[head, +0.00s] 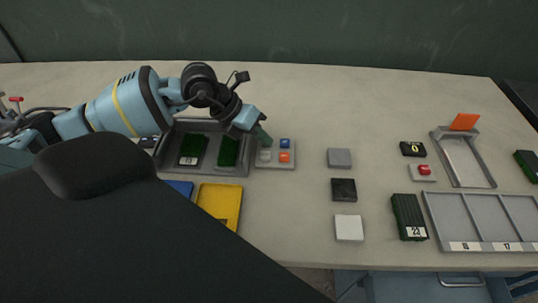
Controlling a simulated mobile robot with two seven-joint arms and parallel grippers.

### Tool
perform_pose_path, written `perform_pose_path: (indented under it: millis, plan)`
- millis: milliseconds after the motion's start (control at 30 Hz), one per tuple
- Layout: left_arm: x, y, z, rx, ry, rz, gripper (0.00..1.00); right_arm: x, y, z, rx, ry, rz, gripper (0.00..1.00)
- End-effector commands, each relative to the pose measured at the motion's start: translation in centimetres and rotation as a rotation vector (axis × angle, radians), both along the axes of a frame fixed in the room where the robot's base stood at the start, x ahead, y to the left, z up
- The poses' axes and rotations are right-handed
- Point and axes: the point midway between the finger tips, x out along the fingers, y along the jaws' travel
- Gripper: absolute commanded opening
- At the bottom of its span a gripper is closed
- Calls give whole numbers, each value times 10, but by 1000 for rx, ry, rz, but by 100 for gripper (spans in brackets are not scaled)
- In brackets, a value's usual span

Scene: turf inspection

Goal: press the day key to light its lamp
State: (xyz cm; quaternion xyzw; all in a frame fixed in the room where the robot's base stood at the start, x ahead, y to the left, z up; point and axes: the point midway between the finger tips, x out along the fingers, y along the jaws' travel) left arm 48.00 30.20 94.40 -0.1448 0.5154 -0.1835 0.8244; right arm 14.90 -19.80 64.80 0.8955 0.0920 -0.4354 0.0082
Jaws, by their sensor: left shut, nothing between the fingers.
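A small grey key panel (274,163) lies on the table just right of the dark tray. It shows a blue key (285,144), an orange key (284,157) and a pale key (265,156). I cannot read any marking that tells which is the day key, and no lit lamp can be made out. My left gripper (264,139) points down at the panel's upper left part, close above the pale key. It is shut and empty; I cannot tell whether it touches the panel. The gripper hides the panel's upper left corner. My right gripper is not in view.
A grey tray (206,173) with green turf pieces lies under my left arm. Yellow (219,203) and blue pads are in front. Grey (340,158), black (344,189) and white (349,228) squares stand mid-table. A counter (413,149), red button (424,170) and divided tray (485,245) are right.

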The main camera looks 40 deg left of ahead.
Motion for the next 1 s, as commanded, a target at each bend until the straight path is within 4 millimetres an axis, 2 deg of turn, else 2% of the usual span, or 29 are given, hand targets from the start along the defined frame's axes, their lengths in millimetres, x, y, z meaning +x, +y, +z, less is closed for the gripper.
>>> perform_pose_path:
  millis: [33, 100, 300, 1000]
  plan:
    - [-1, 0, -10, 0, 6, 0, 0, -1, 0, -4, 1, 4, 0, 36]
    - [0, 0, -15, -1, 5, 1, 0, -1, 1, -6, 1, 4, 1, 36]
    - [0, 0, -23, 0, 0, 0, 0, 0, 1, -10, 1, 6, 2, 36]
    - [0, 0, -23, 0, -1, 0, 0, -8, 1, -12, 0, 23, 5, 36]
